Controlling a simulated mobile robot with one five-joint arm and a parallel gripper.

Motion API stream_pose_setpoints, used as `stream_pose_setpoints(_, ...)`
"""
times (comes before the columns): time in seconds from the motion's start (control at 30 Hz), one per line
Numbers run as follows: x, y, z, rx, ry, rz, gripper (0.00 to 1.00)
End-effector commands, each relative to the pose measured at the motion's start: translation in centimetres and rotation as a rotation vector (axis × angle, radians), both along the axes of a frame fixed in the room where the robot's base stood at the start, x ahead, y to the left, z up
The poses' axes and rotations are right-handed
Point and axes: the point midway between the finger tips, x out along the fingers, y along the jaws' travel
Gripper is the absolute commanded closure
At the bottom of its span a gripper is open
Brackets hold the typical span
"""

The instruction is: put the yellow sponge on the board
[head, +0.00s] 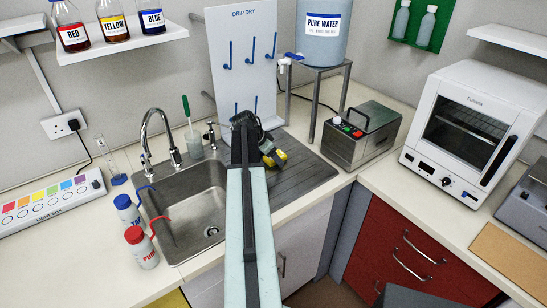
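The yellow sponge (281,156) shows as two small yellow patches at my gripper's tip, over the ribbed draining board (308,178) right of the sink. My gripper (272,153) is dark and points down and right at the end of my arm. One dark finger crosses in front of the sponge and hides its middle. I cannot tell whether the fingers are closed on the sponge, or whether it touches the draining board. A flat tan board (512,262) lies bare on the right counter. An upright white board marked DRIP DRY (240,50), with blue hooks, stands behind the sink.
The sink (190,205) and tap (150,135) are left of my arm. Blue-capped (128,212) and red-capped (142,248) bottles stand at its left edge. A grey metal box (360,135) and a white oven (470,130) stand right. Counter before the oven is clear.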

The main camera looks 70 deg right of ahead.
Motion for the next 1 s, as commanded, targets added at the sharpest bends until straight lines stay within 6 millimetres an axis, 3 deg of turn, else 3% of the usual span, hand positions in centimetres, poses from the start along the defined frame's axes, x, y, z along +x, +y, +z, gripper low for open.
stream_pose_setpoints(0.17,0.4,0.8,2.3,0.0,0.0,0.001,0.26)
stream_pose_setpoints(0.5,2.4,4.0,9.4,0.0,0.0,0.0,0.26)
stream_pose_setpoints(0.6,2.8,4.6,10.6,0.0,0.001,0.0,0.26)
stream_pose_setpoints(1.0,3.0,4.9,10.6,0.0,0.0,-0.002,0.26)
